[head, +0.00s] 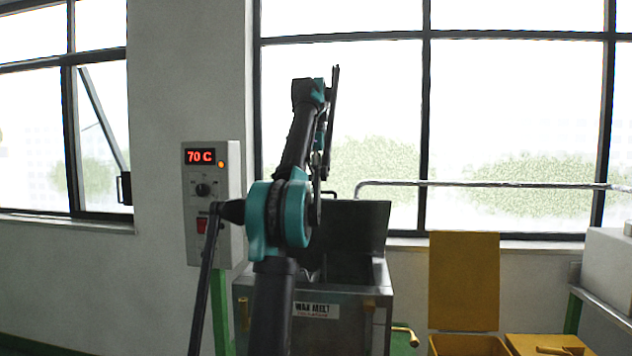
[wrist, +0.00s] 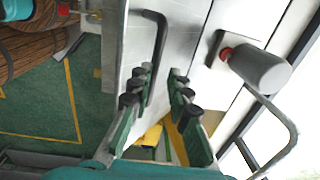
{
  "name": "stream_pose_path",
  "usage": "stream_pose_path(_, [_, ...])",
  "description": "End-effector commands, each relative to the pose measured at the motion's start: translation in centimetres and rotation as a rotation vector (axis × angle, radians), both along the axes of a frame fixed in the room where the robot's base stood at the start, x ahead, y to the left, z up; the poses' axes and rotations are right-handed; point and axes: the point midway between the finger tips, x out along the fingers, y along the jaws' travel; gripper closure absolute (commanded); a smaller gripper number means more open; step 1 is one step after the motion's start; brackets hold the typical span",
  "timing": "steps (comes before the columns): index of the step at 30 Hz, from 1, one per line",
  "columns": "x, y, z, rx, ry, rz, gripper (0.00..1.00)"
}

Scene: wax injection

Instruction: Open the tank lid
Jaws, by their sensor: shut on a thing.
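The wax melt tank (head: 308,335) is a metal box in the middle of the head view. Its dark lid (head: 360,222) stands raised at the back, with the dark opening in front of it. In the wrist view, a dark bent handle (wrist: 163,32) stands on a pale metal surface, and its lower end runs down to my gripper (wrist: 162,78). The green fingers with dark pads are shut on this handle; the exact contact is partly hidden.
A control box (head: 213,185) reading 70 C hangs left of the tank. A metal rail (head: 490,185) runs along the window. A yellow panel (head: 464,280) and yellow bins stand to the right. The wrist view shows a grey cylinder (wrist: 262,72) and green floor (wrist: 35,110).

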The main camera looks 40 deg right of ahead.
Motion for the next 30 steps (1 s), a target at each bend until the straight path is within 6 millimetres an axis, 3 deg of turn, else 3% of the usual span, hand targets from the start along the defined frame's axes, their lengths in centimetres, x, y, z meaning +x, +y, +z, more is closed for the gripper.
stream_pose_path(1, [0.79,-1.02,-0.73,-0.013,-0.011,0.001,0.85])
stream_pose_path(4, [0.79,-1.03,-0.72,-0.013,-0.011,0.001,0.65])
stream_pose_path(6, [0.78,-1.01,-0.71,-0.013,-0.011,0.001,0.60])
stream_pose_path(30, [0.71,-0.94,-1.16,-0.013,-0.011,0.000,0.65])
